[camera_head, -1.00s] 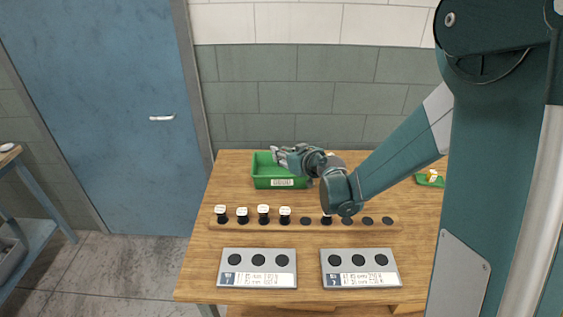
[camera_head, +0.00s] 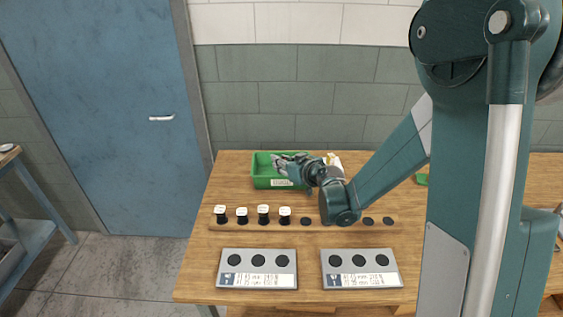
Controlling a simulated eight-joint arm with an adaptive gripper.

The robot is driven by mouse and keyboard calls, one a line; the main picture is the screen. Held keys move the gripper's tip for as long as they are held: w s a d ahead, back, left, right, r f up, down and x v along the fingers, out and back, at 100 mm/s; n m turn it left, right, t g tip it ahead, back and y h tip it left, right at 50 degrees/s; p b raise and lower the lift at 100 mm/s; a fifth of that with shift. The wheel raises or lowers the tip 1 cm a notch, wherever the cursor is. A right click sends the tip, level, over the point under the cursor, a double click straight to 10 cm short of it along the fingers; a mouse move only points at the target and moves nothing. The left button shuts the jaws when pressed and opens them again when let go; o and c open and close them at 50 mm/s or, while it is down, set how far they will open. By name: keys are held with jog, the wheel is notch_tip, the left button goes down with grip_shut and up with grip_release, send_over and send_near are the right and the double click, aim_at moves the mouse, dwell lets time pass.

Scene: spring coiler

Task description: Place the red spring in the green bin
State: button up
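The green bin (camera_head: 262,176) stands at the back left of the wooden table, with a white label on its front. My gripper (camera_head: 276,160) is over the bin, its fingers pointing left and down toward the inside. The fingers are small and dark here, and I cannot tell whether they are open or shut. I see no red spring. The inside of the bin is partly hidden behind its front wall and my gripper.
A wooden rack (camera_head: 255,228) in front of the bin holds several white-topped black pieces. Two grey plates (camera_head: 258,286) (camera_head: 360,285) with dark round spots lie near the front edge. A white object (camera_head: 333,159) stands behind my wrist. My arm covers the table's right side.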

jog(key=shift+f, duration=0.25)
jog(key=o, duration=0.9)
jog(key=shift+r, duration=0.25)
jog(key=shift+r, duration=0.15)
jog(key=shift+p+v, duration=0.75)
jog(key=shift+v, duration=5.2)
